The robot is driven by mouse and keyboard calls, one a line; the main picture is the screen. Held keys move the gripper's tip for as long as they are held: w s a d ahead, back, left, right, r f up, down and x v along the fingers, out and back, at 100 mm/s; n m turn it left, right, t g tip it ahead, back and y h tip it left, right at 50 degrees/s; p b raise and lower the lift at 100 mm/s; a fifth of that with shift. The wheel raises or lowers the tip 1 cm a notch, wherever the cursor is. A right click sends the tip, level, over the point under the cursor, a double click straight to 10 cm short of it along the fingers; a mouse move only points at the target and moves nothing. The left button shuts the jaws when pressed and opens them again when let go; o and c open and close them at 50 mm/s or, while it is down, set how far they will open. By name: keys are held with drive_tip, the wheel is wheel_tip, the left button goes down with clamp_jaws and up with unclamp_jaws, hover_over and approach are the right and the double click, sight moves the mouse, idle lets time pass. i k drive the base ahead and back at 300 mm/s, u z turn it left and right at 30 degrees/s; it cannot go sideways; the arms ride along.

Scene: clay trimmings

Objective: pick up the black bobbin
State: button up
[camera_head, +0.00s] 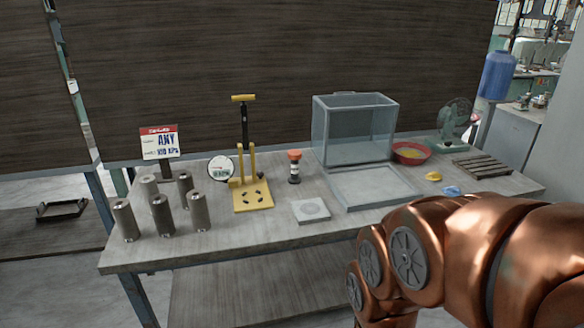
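I cannot make out a clearly black bobbin. Several dark grey-brown cylinders (161,215) stand upright in a cluster at the table's left end; I cannot tell whether any of them is a bobbin. A small dark container with an orange top and a pale band (294,167) stands near the middle of the table. My copper-coloured arm fills the lower right in front of the table, and its end runs out of the bottom of the picture. My gripper is not in view.
On the table (255,236) stand a yellow-based pump (252,195) with a round gauge (221,169), a sign (159,143), a pale square plate (311,211), a clear box (355,130), a red bowl (411,153), a fan (455,122) and a slatted rack (482,165). The front middle is clear.

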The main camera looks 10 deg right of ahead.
sight(294, 156)
drive_tip(key=u, duration=0.55)
drive_tip(key=i, duration=1.35)
drive_tip(key=u, duration=0.1)
